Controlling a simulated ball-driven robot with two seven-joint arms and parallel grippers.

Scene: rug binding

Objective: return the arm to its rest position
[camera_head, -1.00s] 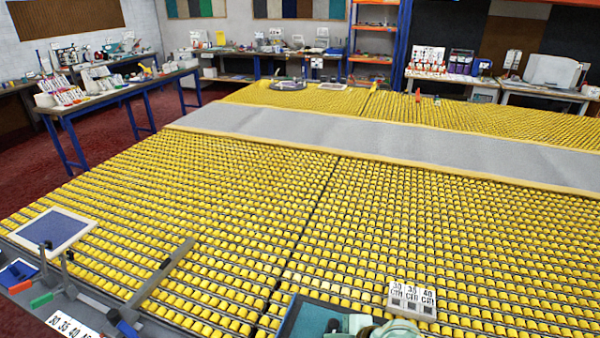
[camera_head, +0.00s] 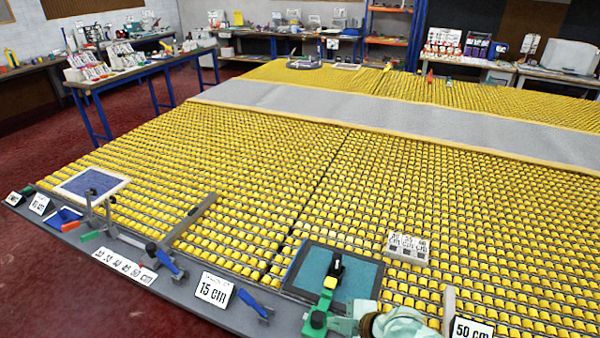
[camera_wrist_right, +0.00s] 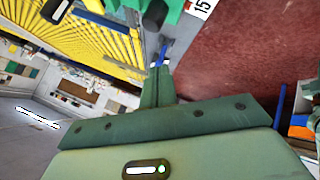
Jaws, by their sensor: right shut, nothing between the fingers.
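My right gripper (camera_head: 342,325), pale green, is at the bottom edge of the head view, near the front rim of the table. Its fingers are together with nothing between them. In the wrist view its closed fingers (camera_wrist_right: 157,88) point up the picture, over the dark table edge. A black and green tool (camera_head: 325,300) stands at the teal pad, just left of the fingertips; I cannot tell whether they touch. Most of the right arm is cut off by the frame. My left gripper is not in view.
The teal pad in a dark frame (camera_head: 309,263) lies by the front rim. A 15 cm sign (camera_head: 213,290), a 50 cm sign (camera_head: 471,329) and a white number block (camera_head: 407,248) stand nearby. Yellow rollers (camera_head: 250,165) cover the table. Red floor (camera_head: 40,275) is open at left.

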